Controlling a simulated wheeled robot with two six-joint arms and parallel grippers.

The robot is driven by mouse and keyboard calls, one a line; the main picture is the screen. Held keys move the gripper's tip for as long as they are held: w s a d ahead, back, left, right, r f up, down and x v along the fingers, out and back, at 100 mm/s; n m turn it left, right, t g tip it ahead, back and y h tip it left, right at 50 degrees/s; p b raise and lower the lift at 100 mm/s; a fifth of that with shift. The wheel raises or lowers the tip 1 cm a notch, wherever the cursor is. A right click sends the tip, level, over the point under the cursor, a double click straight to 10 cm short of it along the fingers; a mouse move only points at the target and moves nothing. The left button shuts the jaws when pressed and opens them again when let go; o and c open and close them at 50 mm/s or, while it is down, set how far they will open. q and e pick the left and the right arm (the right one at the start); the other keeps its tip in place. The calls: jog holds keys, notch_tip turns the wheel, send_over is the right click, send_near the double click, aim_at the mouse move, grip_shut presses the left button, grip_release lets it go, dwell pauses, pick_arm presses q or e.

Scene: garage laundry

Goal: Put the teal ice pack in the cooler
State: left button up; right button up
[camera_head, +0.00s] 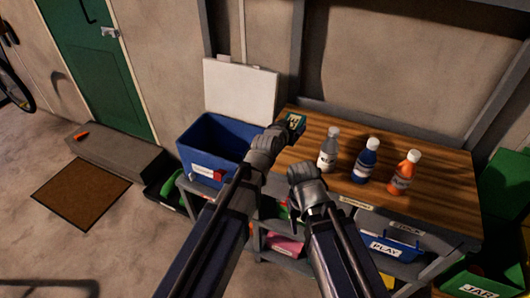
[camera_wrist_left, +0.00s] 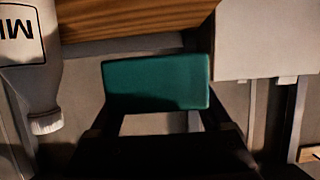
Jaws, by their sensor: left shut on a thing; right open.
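The teal ice pack (camera_wrist_left: 155,82) is a flat block held between the fingers of my left gripper (camera_wrist_left: 160,118) in the left wrist view. In the head view the left gripper (camera_head: 290,126) is above the bench's left end, just right of the cooler, and the pack (camera_head: 297,120) shows small and partly hidden at its tip. The blue cooler (camera_head: 186,150) stands open left of the bench, its white lid (camera_head: 240,88) raised at the back. My right gripper (camera_head: 300,171) is open near the bench's front edge; its fingertips are hard to make out.
Labelled bins (camera_head: 395,246) sit below. The bench's right part is clear.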

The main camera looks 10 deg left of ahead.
aim_at(289, 154)
pick_arm(q)
jog(key=shift+f+b, duration=4.85)
jog(key=shift+f, duration=0.1)
pick_arm(e)
notch_tip(289, 154, down, 10)
pick_arm(q)
jog(key=shift+f, duration=0.25)
jog(key=o, duration=1.5)
jog(key=shift+r, duration=0.1)
pick_arm(e)
jog(key=shift+f, duration=0.15)
pick_arm(q)
jog(key=shift+r, duration=0.1)
